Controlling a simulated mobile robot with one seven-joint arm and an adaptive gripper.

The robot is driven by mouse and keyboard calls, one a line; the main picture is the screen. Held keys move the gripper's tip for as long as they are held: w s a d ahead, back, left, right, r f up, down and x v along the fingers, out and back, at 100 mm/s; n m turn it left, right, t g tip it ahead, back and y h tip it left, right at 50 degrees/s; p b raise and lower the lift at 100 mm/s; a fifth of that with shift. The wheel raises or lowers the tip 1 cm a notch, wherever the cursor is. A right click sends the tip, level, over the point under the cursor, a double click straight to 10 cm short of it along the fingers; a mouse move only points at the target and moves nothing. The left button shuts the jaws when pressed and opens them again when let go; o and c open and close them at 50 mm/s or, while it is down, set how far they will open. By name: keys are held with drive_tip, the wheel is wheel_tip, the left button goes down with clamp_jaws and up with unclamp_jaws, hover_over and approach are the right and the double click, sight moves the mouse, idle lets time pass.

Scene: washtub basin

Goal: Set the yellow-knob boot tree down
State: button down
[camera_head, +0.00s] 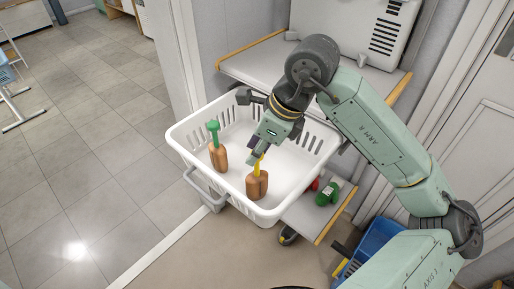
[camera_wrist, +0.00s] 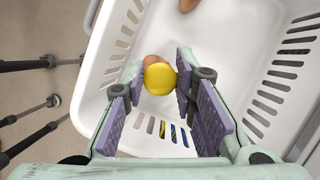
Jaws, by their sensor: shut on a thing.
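The yellow-knob boot tree (camera_head: 257,184) has a brown wooden body and a yellow stem. It is upright in or above the near part of the white basket (camera_head: 183,152); I cannot tell whether it touches the floor. My gripper (camera_head: 258,150) is shut on its yellow upper part. In the wrist view, the round yellow knob (camera_wrist: 160,79) shows between the purple-padded fingers of my gripper (camera_wrist: 160,84), with a bit of brown wood behind it. A second boot tree (camera_head: 217,148), with a green knob, stands in the basket's left part.
The slotted basket has a grey handle (camera_head: 207,190) on its near left side. A green can-like item (camera_head: 327,194) and a red item lie on a low shelf right of it. A blue crate (camera_head: 378,241) stands lower right. The basket's floor is clear between and behind the boot trees.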

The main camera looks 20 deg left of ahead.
drive_tip(key=c, duration=1.3)
unclamp_jaws()
drive_tip(key=shift+r+p, duration=0.3)
drive_tip(key=shift+p, duration=0.15)
drive_tip(key=b+v, duration=0.1)
drive_tip(key=v, duration=1)
drive_tip(key=shift+d+r, duration=0.2)
drive_tip(key=shift+r, duration=0.1)
